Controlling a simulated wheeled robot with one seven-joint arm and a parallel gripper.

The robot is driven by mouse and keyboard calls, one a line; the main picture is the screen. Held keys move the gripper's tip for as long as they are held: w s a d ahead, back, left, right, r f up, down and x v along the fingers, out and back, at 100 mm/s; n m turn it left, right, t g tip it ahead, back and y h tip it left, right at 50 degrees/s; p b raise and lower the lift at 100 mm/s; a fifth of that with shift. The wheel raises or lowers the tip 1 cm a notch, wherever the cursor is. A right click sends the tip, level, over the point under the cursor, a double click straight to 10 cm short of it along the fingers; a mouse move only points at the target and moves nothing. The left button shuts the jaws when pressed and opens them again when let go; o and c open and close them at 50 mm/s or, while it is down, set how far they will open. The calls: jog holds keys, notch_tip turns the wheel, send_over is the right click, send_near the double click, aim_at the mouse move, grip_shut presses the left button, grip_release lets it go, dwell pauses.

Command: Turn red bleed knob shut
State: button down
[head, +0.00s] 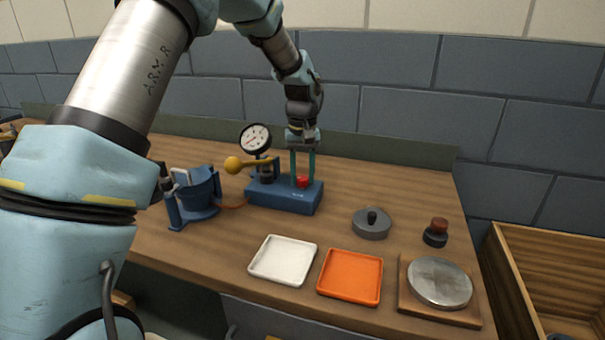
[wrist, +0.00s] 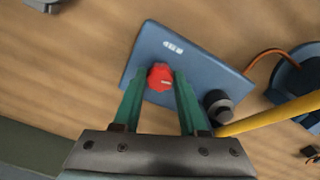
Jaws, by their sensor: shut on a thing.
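The red bleed knob (head: 302,182) sits on top of the blue pump block (head: 283,197) on the bench. In the wrist view the red knob (wrist: 160,77) has a pale mark on its face. My gripper (head: 302,178) points down over the block, with its green fingers on either side of the knob. In the wrist view my gripper (wrist: 160,80) is shut on the knob, fingertips at its two sides. The blue block (wrist: 185,60) lies beneath it.
A pressure gauge (head: 255,139) and a yellow-ended lever (head: 234,165) stand close by the gripper. A blue clamp-like device (head: 195,195) is at left, joined by an orange hose. White (head: 283,260) and orange trays (head: 350,276) lie in front. A grey lidded disc (head: 371,224) stands right.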

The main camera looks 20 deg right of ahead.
jog(key=m+p, duration=0.1)
jog(key=m, duration=0.4)
jog(key=shift+m, duration=0.3)
jog(key=m, duration=0.4)
jog(key=shift+p, duration=0.4)
jog(key=m+p, duration=0.1)
jog(key=m, duration=0.4)
jog(key=shift+w+r+m, duration=0.1)
jog(key=shift+m, duration=0.3)
jog(key=shift+m+p, duration=1)
jog(key=shift+m, duration=1.6)
jog(key=shift+c, duration=2.2)
grip_release()
